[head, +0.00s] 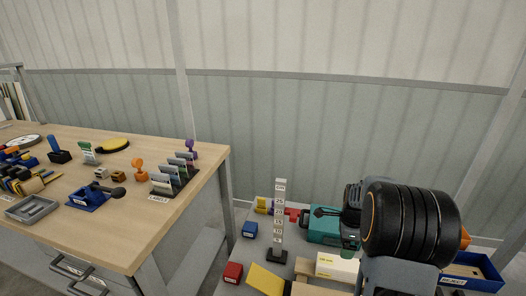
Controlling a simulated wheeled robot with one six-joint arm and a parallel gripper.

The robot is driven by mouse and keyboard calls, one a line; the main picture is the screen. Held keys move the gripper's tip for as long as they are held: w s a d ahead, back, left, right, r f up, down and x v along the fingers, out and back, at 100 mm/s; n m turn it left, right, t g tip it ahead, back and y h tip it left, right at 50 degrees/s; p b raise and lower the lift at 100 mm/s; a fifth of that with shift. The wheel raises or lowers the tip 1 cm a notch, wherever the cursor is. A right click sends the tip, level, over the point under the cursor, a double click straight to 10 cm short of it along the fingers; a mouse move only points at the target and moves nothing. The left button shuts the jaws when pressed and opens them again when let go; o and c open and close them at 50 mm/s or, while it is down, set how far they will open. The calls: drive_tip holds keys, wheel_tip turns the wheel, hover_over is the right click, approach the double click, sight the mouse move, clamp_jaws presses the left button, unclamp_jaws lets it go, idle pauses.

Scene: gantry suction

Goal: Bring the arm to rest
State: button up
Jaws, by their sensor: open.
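My arm shows at the lower right in the head view, with a large black ribbed section in front and a grey link below it.
A grey surface (243,270) below the arm bears a numbered height post (280,215), a blue block (250,229), a red block (233,272) and a blue bin (480,284). A wooden workbench (150,235) with several tools stands left. A panelled wall closes the back.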

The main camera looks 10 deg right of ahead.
drive_tip(key=s+a+r+n+t+p, duration=0.1)
drive_tip(key=s+a+r+n+p, duration=0.3)
drive_tip(key=r, duration=0.5)
drive_tip(key=s+a+r+n+t+p, duration=0.1)
drive_tip(key=s+a+r+n+p, duration=0.3)
drive_tip(key=a+r+n+p, duration=0.3)
drive_tip(key=s+a+r+n+t+p, duration=0.1)
drive_tip(key=s+a+r+n+p, duration=0.3)
drive_tip(key=a+r+n, duration=0.5)
wheel_tip(320, 180, up, 3)
drive_tip(key=n+p, duration=0.1)
drive_tip(key=n, duration=0.2)
drive_tip(key=shift+s+a+t, duration=0.2)
drive_tip(key=shift+s+t, duration=0.05)
drive_tip(key=shift+t, duration=0.05)
